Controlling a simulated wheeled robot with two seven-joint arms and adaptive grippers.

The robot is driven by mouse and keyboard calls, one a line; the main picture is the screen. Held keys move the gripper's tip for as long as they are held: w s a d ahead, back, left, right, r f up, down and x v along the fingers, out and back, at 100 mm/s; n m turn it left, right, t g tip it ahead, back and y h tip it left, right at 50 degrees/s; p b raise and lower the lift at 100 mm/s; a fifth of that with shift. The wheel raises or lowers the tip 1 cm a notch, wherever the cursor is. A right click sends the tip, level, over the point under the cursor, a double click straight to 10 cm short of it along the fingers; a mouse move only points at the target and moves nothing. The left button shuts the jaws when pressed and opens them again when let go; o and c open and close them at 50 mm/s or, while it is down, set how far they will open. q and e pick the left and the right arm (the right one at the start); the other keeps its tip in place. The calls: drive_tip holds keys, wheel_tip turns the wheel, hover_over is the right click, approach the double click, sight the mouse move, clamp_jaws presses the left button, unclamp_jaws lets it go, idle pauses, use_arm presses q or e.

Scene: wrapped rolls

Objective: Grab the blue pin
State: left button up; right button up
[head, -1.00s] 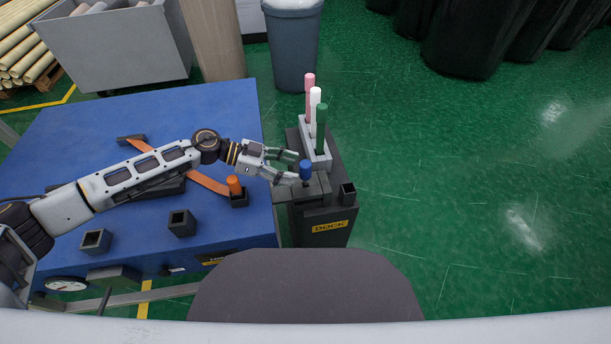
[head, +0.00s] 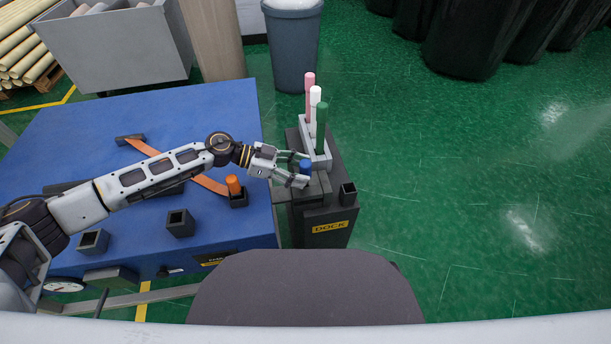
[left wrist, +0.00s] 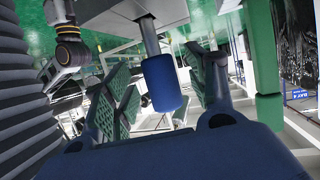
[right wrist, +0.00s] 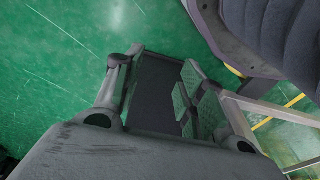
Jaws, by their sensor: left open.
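In the left wrist view the blue pin (left wrist: 163,82) lies between the two spread fingers (left wrist: 165,95), with no clear contact on either side. My right gripper (right wrist: 155,90) shows only in the right wrist view.
Pink (head: 309,82), white (head: 315,95) and green (head: 321,118) pins stand in a grey rack behind the blue pin. An empty dark socket (head: 347,193) is at its right.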

use_arm(q)
drive_tip(key=shift+x, duration=1.05)
use_arm(e)
drive_tip(key=shift+a+r, duration=0.15)
drive_tip(key=shift+r, duration=0.55)
use_arm(q)
clamp_jaws()
drive_tip(key=shift+r, duration=0.15)
drive_tip(key=shift+r, duration=0.6)
drive_tip(key=shift+r+p, duration=1.3)
drive_tip(key=shift+r, duration=3)
use_arm(e)
wheel_tip(320, 180, down, 9)
drive_tip(key=s+d, duration=0.1)
drive_tip(key=d, duration=0.1)
drive_tip(key=shift+s+d+r+t, duration=0.15)
drive_tip(key=shift+d+r+t, duration=0.05)
drive_tip(key=shift+d+t, duration=0.1)
drive_tip(key=shift+a, duration=0.1)
